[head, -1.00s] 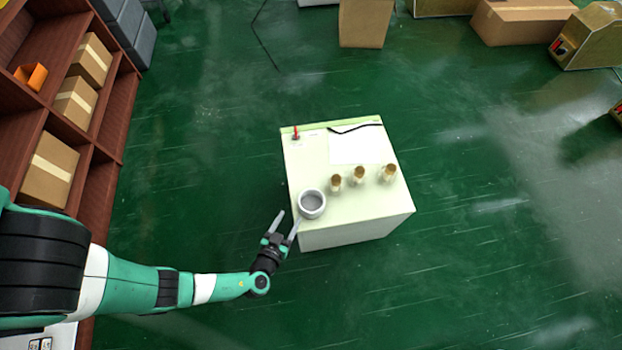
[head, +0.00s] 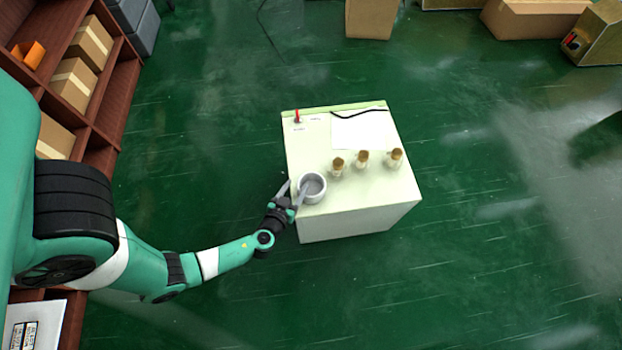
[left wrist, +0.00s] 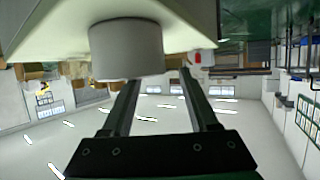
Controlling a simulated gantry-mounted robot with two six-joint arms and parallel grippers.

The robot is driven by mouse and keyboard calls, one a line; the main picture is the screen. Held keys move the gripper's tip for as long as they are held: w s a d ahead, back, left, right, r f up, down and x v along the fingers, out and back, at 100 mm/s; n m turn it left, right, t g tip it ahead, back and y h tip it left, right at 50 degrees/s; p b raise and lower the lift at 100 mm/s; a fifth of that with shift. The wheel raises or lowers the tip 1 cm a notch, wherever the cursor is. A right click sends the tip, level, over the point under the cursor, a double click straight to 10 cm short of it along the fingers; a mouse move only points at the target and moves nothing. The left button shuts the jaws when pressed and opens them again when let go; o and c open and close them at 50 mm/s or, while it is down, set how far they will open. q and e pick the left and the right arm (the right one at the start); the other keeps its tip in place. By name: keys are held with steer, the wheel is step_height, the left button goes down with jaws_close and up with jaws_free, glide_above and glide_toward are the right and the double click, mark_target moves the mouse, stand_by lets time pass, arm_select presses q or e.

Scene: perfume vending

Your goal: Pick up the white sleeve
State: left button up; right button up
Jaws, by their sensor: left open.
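The white sleeve (head: 322,188) is a short, wide, hollow cylinder. It stands upright at the near left corner of the pale table, open side up. It also shows in the upside-down left wrist view (left wrist: 126,48), large and left of centre. My left gripper (head: 296,187) is open at the sleeve's left side. One finger overlaps the sleeve's rim in the head view; the other is outside, to the left. In the left wrist view the left gripper (left wrist: 158,78) has one finger's tip cut off by the sleeve's rim. Whether that tip is inside the sleeve is unclear.
Several small bottles with brown tops (head: 362,158) stand right of the sleeve on the table (head: 375,190). A white sheet (head: 362,130), a black cable and a small red item (head: 297,116) lie farther back. Shelves with boxes (head: 82,40) stand left. Green floor is clear around the table.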

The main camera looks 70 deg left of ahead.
mark_target(302, 178)
arm_select(q)
steer(key=x, duration=0.4)
steer(key=shift+w+r+b, duration=0.1)
steer(key=shift+w+b, duration=0.2)
steer(key=shift+s, duration=0.15)
steer(key=shift+c, duration=0.4)
jaws_close()
